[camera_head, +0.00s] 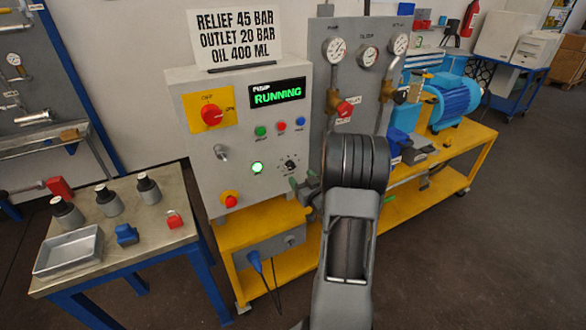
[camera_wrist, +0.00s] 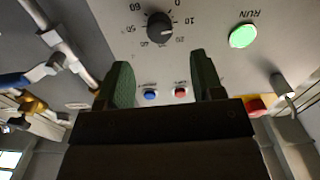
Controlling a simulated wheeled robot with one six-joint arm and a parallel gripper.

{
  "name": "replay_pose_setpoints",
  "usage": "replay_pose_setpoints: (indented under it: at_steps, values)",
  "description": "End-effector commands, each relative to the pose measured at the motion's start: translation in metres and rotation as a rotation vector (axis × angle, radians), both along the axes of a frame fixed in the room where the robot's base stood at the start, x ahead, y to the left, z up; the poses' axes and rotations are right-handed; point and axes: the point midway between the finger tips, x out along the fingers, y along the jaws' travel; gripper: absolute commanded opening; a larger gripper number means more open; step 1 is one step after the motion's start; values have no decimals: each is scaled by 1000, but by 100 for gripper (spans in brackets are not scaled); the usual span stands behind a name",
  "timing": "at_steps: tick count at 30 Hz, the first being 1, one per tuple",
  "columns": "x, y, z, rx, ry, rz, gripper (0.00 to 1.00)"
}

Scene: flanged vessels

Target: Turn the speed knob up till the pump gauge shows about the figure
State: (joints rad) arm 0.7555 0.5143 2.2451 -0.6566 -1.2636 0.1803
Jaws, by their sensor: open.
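The speed knob (camera_head: 290,163) is a small black dial low on the grey control cabinet's front. In the wrist view the knob (camera_wrist: 160,27) stands inside a ring of figures from 0 to 60; its pointer is hard to read. My gripper (camera_head: 306,187) is just below and right of the knob. In the wrist view my gripper's green fingers (camera_wrist: 162,72) are apart and empty, with the knob beyond their tips, untouched. Three round gauges (camera_head: 335,48), (camera_head: 369,56), (camera_head: 399,43) sit on the grey panel; their needles and labels are too small to read.
A sign (camera_head: 235,37) reads relief 45 bar, outlet 20 bar, oil 400 ml. The display (camera_head: 277,94) reads RUNNING. A lit green run button (camera_head: 257,168) is left of the knob. A red emergency button (camera_head: 230,199) is lower left. A side table (camera_head: 150,230) stands left.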

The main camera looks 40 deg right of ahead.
Motion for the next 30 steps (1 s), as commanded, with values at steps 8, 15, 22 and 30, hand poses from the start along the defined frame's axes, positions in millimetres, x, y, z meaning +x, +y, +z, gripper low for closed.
replay_pose_setpoints:
  at_steps: [8,15,22,30]
  values:
    - [43,-6,1,1,1,0,61]
    - [59,-8,0,1,2,-2,61]
    - [61,-9,0,1,1,-2,61]
    - [61,-9,0,1,1,-2,47]
